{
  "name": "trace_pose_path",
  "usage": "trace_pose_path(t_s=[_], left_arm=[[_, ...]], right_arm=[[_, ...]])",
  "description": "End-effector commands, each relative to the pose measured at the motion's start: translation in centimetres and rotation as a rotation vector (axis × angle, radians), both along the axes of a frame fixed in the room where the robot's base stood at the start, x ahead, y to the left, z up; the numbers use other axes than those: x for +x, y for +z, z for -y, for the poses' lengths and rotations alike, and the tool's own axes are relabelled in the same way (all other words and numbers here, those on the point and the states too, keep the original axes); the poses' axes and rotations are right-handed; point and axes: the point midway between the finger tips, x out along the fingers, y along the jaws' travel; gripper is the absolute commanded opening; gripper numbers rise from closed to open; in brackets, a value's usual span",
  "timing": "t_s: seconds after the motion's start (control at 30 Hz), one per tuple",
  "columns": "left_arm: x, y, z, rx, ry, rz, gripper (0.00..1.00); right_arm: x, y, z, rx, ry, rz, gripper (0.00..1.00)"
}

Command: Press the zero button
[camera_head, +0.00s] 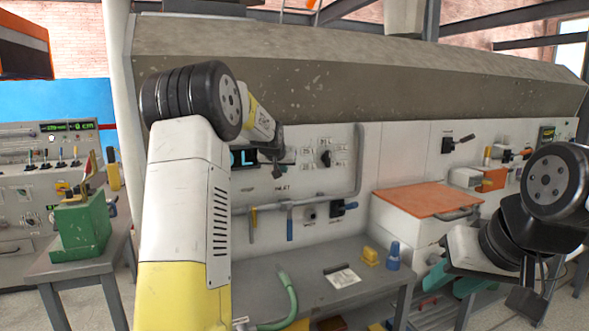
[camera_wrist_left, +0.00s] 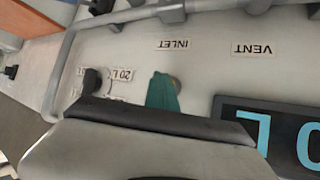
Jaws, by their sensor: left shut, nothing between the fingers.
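The grey wall panel (camera_head: 345,150) carries a teal-lit display (camera_head: 243,157), partly hidden by my left arm. My left gripper (camera_head: 276,168) is at the panel, just right of that display. In the left wrist view the panel is upside down and the display (camera_wrist_left: 285,140) is at the lower right. My left gripper's teal fingertips (camera_wrist_left: 163,92) are together and empty, in front of a small round brownish button (camera_wrist_left: 176,84). The fingertips partly cover it; contact cannot be told. No zero label is readable. My right gripper (camera_head: 454,281) is low at the right, its teal fingers apart and empty.
INLET (camera_wrist_left: 171,44) and VENT (camera_wrist_left: 254,49) labels are near the fingertips. A dark knob (camera_wrist_left: 92,82) is beside them. A grey pipe (camera_head: 358,160) runs along the panel.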

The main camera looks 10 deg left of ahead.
Motion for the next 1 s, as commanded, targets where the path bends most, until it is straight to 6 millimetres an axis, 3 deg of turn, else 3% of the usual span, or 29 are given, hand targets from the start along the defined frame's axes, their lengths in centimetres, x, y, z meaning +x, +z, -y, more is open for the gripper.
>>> trace_pose_path(t_s=[0.6, 1.0], left_arm=[[-1.3, 0.1, 0.9, 0.0, 0.0, 0.001, 0.0], [-4.5, 0.0, 3.2, 0.001, -0.003, 0.0, 0.0]], right_arm=[[0.0, 0.0, 0.0, 0.0, 0.0, 0.0, 0.36], [0.0, 0.0, 0.0, 0.0, 0.0, 0.0, 0.36]])
